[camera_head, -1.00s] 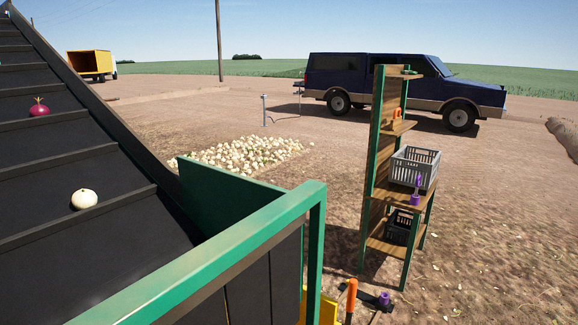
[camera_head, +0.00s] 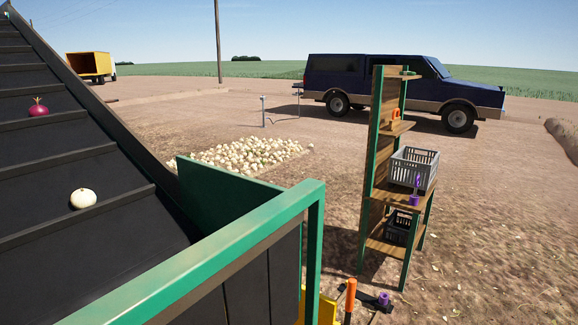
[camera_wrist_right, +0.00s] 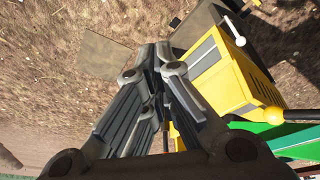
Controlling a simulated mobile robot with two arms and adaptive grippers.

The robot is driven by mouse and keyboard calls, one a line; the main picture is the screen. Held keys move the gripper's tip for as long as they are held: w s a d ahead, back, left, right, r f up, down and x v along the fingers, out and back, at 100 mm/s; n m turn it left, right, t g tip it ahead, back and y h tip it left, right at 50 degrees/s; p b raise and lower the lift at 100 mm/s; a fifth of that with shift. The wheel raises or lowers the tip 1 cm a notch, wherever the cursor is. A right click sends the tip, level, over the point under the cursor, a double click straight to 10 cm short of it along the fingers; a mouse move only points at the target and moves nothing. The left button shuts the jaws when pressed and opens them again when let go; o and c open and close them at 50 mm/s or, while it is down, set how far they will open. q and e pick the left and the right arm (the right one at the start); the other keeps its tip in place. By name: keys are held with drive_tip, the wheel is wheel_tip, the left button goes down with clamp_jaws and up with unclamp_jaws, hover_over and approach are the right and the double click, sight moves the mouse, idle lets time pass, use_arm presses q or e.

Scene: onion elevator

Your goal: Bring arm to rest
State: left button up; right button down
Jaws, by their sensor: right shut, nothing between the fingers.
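My right gripper (camera_wrist_right: 160,75) fills the middle of the right wrist view. Its dark fingers come together at the tips and hold nothing. Behind it is a yellow machine part (camera_wrist_right: 215,75) with grey and dark panels and a white-tipped lever (camera_wrist_right: 233,30). Bare brown ground lies below the fingers on the left. Neither gripper shows in the head view.
The elevator belt (camera_head: 60,165) rises at left, carrying a white onion (camera_head: 83,198) and a red onion (camera_head: 38,108). A green frame (camera_head: 250,235) borders it. A wooden shelf (camera_head: 392,196) with a grey crate (camera_head: 414,168) stands right.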

drive_tip(key=s+f+g+b, duration=0.1)
drive_tip(key=s+f+b, duration=0.1)
drive_tip(key=f, duration=1.4)
drive_tip(key=s+f+b, duration=0.2)
drive_tip(key=f+b, duration=0.1)
drive_tip(key=f, duration=1.2)
use_arm(q)
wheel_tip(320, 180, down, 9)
drive_tip(key=b, duration=0.3)
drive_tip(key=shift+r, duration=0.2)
use_arm(e)
drive_tip(key=s+d+f+g, duration=0.1)
drive_tip(key=s+d+f, duration=0.2)
drive_tip(key=s+f, duration=1.1)
wheel_tip(320, 180, down, 3)
drive_tip(key=shift+s+r, duration=0.1)
drive_tip(key=shift+s, duration=0.3)
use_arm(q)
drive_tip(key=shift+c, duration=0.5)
use_arm(e)
drive_tip(key=shift+s, duration=0.1)
